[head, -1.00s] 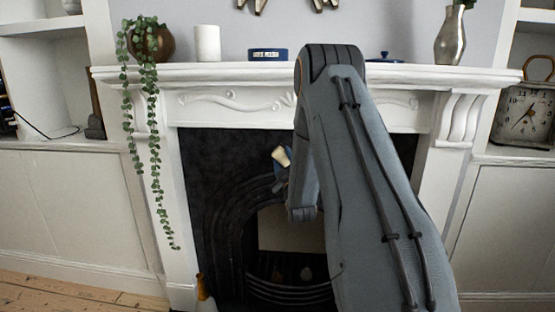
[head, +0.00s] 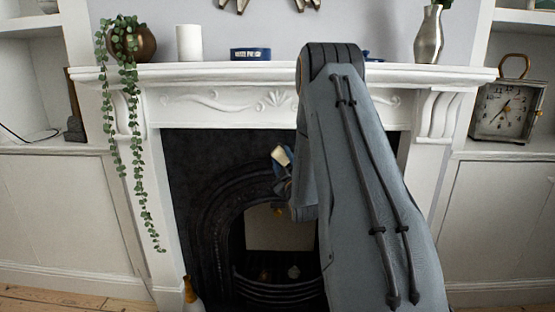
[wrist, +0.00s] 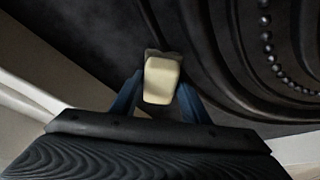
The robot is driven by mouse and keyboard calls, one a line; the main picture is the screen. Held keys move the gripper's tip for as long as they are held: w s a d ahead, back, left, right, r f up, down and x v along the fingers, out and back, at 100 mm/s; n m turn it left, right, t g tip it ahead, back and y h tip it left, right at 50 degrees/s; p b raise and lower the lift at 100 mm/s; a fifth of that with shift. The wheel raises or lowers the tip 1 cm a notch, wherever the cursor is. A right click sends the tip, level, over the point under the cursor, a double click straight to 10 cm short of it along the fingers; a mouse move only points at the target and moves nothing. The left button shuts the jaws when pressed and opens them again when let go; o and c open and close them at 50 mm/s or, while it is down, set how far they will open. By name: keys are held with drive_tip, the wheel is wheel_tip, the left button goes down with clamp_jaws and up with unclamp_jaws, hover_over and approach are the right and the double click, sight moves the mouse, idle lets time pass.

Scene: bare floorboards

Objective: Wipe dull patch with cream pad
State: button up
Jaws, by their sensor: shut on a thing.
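My gripper (head: 280,168) is shut on the cream pad (head: 284,155), in front of the black fireplace surround. In the wrist view the cream pad (wrist: 162,82) is a small pale block with a dark grey end, held between the blue fingers of my gripper (wrist: 158,98). Dark fireplace metal lies beyond the pad, and I cannot tell whether they touch. I cannot make out a dull patch in either view. My arm hides part of the fireplace and mantel.
The white mantelpiece (head: 220,73) holds a trailing plant (head: 128,100), a white candle (head: 189,42), a blue tin (head: 250,54) and a metal vase (head: 429,35). A clock (head: 508,108) stands on the right shelf. A bottle (head: 191,292) stands low by the fireplace.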

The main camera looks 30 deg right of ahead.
drive_tip(key=s+d, duration=0.3)
drive_tip(key=d, duration=0.2)
drive_tip(key=shift+s, duration=0.2)
idle(0.4)
drive_tip(key=shift+w+a, duration=0.55)
drive_tip(key=shift+a, duration=0.3)
drive_tip(key=shift+w+a, duration=0.5)
drive_tip(key=shift+a, duration=0.3)
drive_tip(key=shift+w+a+r+b, duration=0.1)
drive_tip(key=shift+w+a+b, duration=0.35)
drive_tip(key=shift+w+a, duration=0.8)
drive_tip(key=shift+w+a+f+b, duration=0.1)
drive_tip(key=shift+w+a+b, duration=0.6)
drive_tip(key=shift+a, duration=0.95)
drive_tip(key=shift+w+a+r+b, duration=0.1)
drive_tip(key=shift+w+a+b, duration=0.15)
drive_tip(key=shift+w+a, duration=1.1)
drive_tip(key=shift+s+a, duration=0.1)
drive_tip(key=shift+s, duration=0.05)
drive_tip(key=s+a+p, duration=0.2)
drive_tip(key=s+a, duration=0.1)
drive_tip(key=s, duration=0.2)
drive_tip(key=shift+a, duration=0.2)
drive_tip(key=shift+s, duration=0.1)
drive_tip(key=shift+s+a+p, duration=0.3)
drive_tip(key=shift+s+a, duration=0.5)
drive_tip(key=shift+s, duration=0.35)
